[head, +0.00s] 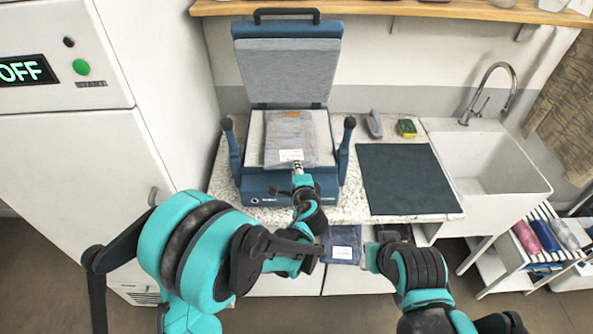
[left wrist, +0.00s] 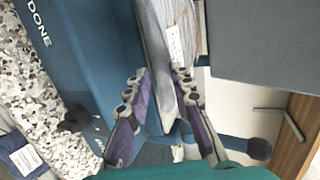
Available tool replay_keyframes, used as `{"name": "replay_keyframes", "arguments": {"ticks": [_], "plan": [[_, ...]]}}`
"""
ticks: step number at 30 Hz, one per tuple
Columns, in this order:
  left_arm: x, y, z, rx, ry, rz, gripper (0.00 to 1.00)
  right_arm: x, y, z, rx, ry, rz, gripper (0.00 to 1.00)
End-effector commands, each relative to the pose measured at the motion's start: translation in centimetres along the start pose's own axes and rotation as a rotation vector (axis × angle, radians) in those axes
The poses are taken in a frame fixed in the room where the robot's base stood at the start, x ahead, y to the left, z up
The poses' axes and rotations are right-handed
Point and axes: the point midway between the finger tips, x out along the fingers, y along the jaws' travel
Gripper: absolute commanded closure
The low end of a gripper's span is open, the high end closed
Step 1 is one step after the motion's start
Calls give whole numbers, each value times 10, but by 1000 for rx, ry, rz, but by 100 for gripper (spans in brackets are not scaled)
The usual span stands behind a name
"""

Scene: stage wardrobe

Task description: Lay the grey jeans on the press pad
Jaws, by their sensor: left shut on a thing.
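The grey jeans (head: 287,138), folded with a white label, are over the light press pad (head: 255,146) of the open blue press. I cannot tell whether their whole underside touches the pad. My left gripper (head: 298,172) is at their front edge. In the left wrist view, the jeans (left wrist: 156,50) run between the two fingers of the left gripper (left wrist: 160,98), which is shut on them. My right arm reaches in at the lower right, with its end (head: 373,258) low in front of the counter; its fingers are not clear.
The press lid (head: 287,70) stands raised behind the pad. A dark mat (head: 405,178) lies right of the press, with a sponge (head: 406,128) behind it and a sink (head: 490,160) beyond. Another folded blue garment (head: 342,240) lies below the counter. A white cabinet (head: 70,150) stands left.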

Motion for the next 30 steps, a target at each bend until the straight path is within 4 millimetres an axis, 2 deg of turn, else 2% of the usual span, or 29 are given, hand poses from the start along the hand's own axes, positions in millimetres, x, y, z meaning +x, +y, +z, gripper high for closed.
{"name": "replay_keyframes", "arguments": {"ticks": [18,19,21,29,30], "plan": [[3,8,0,-5,-3,7,100,5,0,4,0,0,0,100],[3,8,0,-5,-3,7,75,5,0,4,0,0,0,100],[3,8,0,-5,-3,7,56,5,0,4,0,0,0,100],[2,7,0,-3,-2,4,56,5,0,3,0,0,0,100],[2,7,0,-3,-2,5,45,5,0,3,0,0,0,100]]}}
